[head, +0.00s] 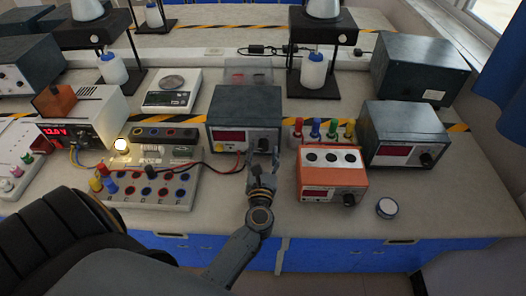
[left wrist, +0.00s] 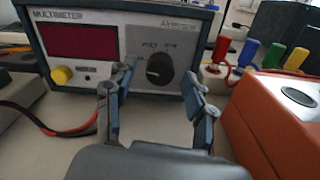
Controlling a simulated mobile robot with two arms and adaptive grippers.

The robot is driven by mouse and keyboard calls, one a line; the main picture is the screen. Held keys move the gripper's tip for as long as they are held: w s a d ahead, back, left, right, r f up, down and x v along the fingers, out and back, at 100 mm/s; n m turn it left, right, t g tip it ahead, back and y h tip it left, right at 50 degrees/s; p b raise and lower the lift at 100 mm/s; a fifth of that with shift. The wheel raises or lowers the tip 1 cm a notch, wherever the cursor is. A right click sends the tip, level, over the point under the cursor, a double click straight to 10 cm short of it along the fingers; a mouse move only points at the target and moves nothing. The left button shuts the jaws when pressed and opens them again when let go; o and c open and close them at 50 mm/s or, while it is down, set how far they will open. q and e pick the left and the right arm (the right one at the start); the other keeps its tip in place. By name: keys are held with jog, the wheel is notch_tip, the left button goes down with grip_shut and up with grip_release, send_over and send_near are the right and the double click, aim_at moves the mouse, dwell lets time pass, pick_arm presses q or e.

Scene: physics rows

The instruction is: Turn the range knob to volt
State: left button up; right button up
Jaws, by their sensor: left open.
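The multimeter (head: 245,108) is a dark box with a pale front, a dark red display (left wrist: 83,42) and a yellow button (left wrist: 62,75). My left gripper (head: 262,170) is open and empty in front of the knob. In the left wrist view its fingers (left wrist: 157,90) stand apart on either side of and below the knob, not closed on it. My right gripper is not in view.
An orange box (head: 331,178) stands close at the right of my left gripper. Red and black leads run from the multimeter to a socket board (head: 150,192) at the left. Coloured plugs (head: 323,130) stand behind the orange box. A round container (head: 387,208) sits near the front edge.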

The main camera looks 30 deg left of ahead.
pick_arm(q)
jog(key=shift+w, duration=0.1)
grip_shut()
dwell(0.4)
jog(key=m+p, duration=0.2)
jog(key=m, duration=0.2)
jog(key=shift+r+m+p, duration=0.1)
jog(key=shift+m+p, duration=0.2)
jog(key=shift+m, duration=0.1)
jog(key=m+p, duration=0.2)
jog(key=m, duration=0.2)
jog(key=shift+m, duration=0.4)
